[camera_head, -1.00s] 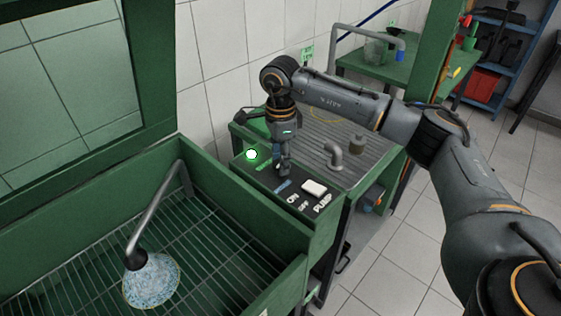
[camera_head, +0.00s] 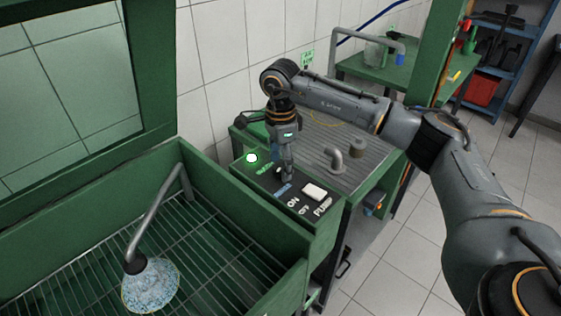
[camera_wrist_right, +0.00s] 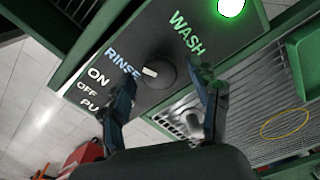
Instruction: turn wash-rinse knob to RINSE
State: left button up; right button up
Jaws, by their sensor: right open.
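The wash-rinse knob (camera_wrist_right: 157,73) is a dark round knob with a white pointer mark, seen in the right wrist view. It sits on the dark control panel (camera_head: 262,183) between the blue RINSE label (camera_wrist_right: 122,62) and the green WASH label (camera_wrist_right: 187,33). The white mark lies on the RINSE side of the knob. My right gripper (camera_wrist_right: 167,100) is open, its two fingers on either side below the knob in this view, with nothing between them. In the head view the right gripper (camera_head: 287,178) points down over the panel and largely hides the knob. My left gripper is not in view.
A lit green lamp (camera_head: 251,158) is by WASH. A white pump switch (camera_head: 314,192) with ON/OFF labels is on the same panel.

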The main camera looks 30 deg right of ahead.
notch_tip(320, 180, up, 12)
dwell(0.6)
dwell(0.4)
